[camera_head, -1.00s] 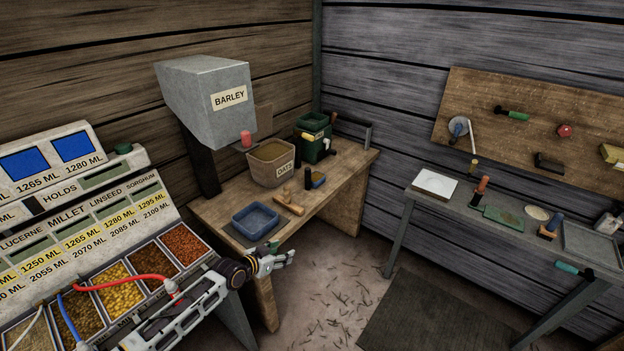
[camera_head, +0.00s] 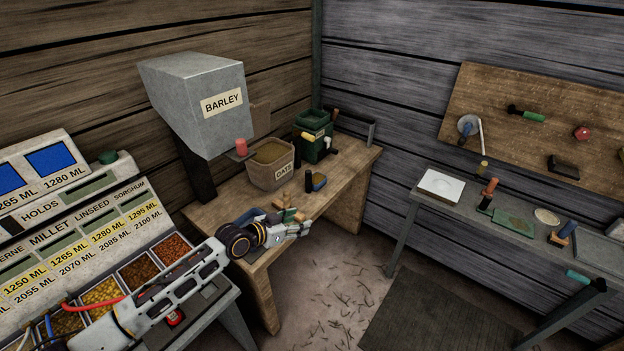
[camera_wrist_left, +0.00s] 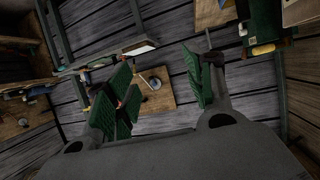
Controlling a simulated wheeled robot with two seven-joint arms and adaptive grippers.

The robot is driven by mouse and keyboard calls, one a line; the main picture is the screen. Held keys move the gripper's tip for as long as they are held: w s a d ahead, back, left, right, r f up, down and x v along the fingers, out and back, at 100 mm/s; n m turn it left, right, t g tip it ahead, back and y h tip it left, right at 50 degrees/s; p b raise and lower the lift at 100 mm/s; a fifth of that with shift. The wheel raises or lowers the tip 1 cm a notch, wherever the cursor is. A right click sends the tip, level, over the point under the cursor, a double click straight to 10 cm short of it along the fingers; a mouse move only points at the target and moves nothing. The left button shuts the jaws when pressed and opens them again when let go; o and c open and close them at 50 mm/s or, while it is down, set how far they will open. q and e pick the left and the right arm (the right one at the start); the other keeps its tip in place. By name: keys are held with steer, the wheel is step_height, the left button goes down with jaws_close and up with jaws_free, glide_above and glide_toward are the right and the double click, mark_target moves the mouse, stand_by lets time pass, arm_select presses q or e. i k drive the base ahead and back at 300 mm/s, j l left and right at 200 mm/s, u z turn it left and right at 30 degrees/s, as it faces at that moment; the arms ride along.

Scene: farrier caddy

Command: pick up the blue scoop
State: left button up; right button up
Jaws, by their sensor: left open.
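A blue open tray-like piece (camera_head: 248,214), perhaps the scoop, lies near the front edge of the wooden bench in the head view; my left wrist and gripper hide most of it. My left gripper (camera_head: 304,228) is in front of the larger blue piece, over the bench's front edge. In the left wrist view its green-padded fingers (camera_wrist_left: 160,90) are spread with nothing held between them. My right gripper is in neither view.
The wooden bench (camera_head: 335,190) also holds an oats bin (camera_head: 271,175) and a green container (camera_head: 315,140). The barley hopper (camera_head: 190,105) overhangs its left part. A grain console (camera_head: 75,240) stands at left. A grey table (camera_head: 415,197) with tools stands at right.

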mark_target(314, 182)
steer(key=i+j, duration=0.15)
steer(key=i, duration=0.4)
steer(key=i+j, duration=0.15)
steer(key=i, duration=0.4)
